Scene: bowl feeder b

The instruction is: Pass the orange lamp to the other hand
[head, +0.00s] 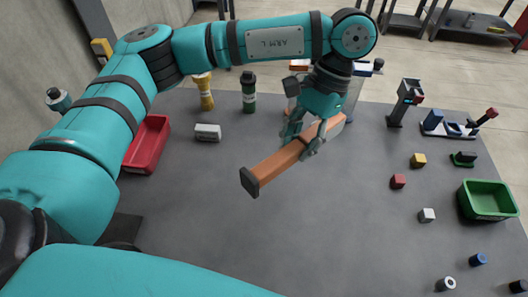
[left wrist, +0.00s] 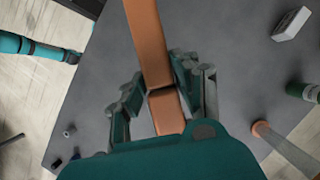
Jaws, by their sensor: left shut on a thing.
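The orange lamp (head: 276,163) is a long orange bar with a dark cap at its near left end. My left gripper (head: 306,139) is shut around its body, toward the far right end. The lamp is held slanted above the grey table, its capped end pointing toward the lower left. In the left wrist view the lamp (left wrist: 149,45) runs between the two fingers of the left gripper (left wrist: 158,92), and its lower end is hidden behind the teal gripper body. My right gripper does not show in either view.
The grey table (head: 330,230) is clear in the front middle. A red bin (head: 147,145) stands left, a green bin (head: 488,200) right. Several small blocks and round parts lie at the right.

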